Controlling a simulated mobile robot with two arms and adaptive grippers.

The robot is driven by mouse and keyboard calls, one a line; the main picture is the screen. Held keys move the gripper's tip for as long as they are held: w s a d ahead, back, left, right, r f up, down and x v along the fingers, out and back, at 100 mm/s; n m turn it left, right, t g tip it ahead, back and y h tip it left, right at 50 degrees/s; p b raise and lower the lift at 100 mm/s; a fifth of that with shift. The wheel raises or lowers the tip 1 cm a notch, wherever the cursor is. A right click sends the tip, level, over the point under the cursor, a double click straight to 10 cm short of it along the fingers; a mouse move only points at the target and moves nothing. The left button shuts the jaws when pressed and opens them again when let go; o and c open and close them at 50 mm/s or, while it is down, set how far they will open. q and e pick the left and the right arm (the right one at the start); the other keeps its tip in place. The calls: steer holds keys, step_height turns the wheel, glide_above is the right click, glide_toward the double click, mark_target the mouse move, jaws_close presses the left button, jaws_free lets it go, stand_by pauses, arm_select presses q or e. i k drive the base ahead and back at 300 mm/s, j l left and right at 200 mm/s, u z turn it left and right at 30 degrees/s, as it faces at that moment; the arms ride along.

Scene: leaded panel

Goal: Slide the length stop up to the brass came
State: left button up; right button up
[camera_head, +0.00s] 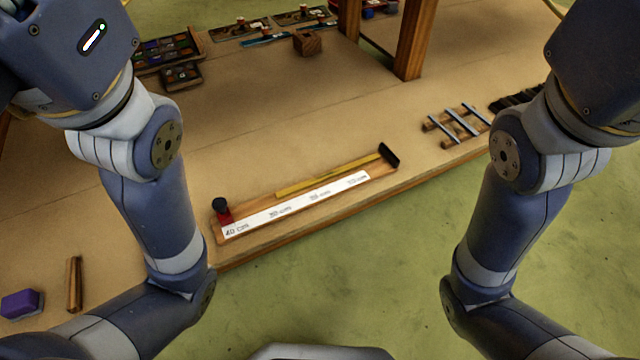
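The length stop (223,213), a small red block with a dark round knob, sits at the left end of a wooden measuring board (390,170). The board carries a white scale strip (296,205) with printed length marks. The brass came (328,176), a thin yellow strip, lies along the board behind the scale. Its right end is at or close to a black end block (389,155). Its left end is apart from the stop, with a gap between them. Both my arms show at the left and right, but neither gripper is in view.
A wooden rack with grey strips (461,123) stands at the right. A purple block (21,304) and a wooden stick (74,283) lie at the lower left. Trays (180,76), a wooden block (307,43) and a wooden post (411,40) are farther back. The middle bench is clear.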

mark_target(219, 205)
steer(key=l+u, duration=0.15)
steer(key=u, duration=0.2)
steer(key=k+l+u, duration=0.1)
steer(key=u, duration=0.2)
steer(key=k+l+u, duration=0.1)
steer(key=u, duration=0.25)
